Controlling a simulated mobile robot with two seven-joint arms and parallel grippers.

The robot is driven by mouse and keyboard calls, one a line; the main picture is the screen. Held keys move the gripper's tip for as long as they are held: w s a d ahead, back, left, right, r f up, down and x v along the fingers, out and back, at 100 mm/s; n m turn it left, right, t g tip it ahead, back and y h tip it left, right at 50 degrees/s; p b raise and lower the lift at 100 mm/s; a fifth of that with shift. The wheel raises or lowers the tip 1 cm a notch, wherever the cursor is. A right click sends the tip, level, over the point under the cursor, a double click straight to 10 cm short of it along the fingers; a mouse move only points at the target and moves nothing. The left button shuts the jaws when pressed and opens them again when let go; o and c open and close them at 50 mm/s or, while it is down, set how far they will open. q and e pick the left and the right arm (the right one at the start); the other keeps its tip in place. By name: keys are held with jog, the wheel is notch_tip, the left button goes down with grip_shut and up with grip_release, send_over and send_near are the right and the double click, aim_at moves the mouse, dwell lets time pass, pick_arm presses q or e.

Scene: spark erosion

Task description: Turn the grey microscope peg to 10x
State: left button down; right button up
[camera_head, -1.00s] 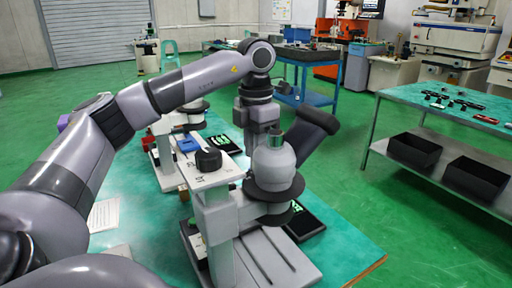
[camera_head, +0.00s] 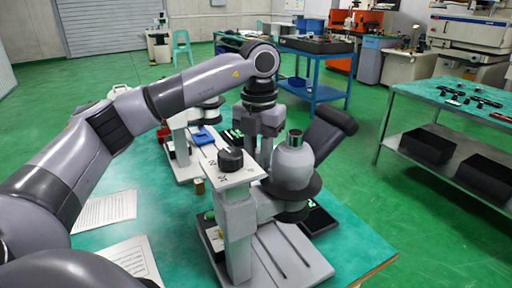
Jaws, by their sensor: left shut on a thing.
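A grey microscope (camera_head: 286,248) stands on the near part of the green bench. Its dark grey peg (camera_head: 231,160) sits upright on a pale plate (camera_head: 222,179) with printed marks, too small to read surely. My left arm reaches over from the left. My left gripper (camera_head: 258,142) points down behind the plate and to the right of the peg, apart from it. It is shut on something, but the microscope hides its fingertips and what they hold. My right gripper is out of view.
More microscopes stand behind, one with a blue peg (camera_head: 201,137). The microscope's rounded pale housing (camera_head: 293,163) and dark tube (camera_head: 325,135) rise right of my gripper. Paper sheets (camera_head: 105,211) lie on the left of the bench (camera_head: 180,240).

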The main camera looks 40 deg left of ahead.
pick_arm(q)
jog(key=shift+s+d+n, duration=0.15)
jog(key=shift+s+n, duration=0.9)
jog(key=shift+n, duration=0.45)
jog(key=c, duration=1.2)
grip_release()
jog(key=shift+r, duration=0.1)
notch_tip(320, 180, up, 7)
jog(key=shift+p, duration=0.45)
jog(key=shift+c, duration=0.3)
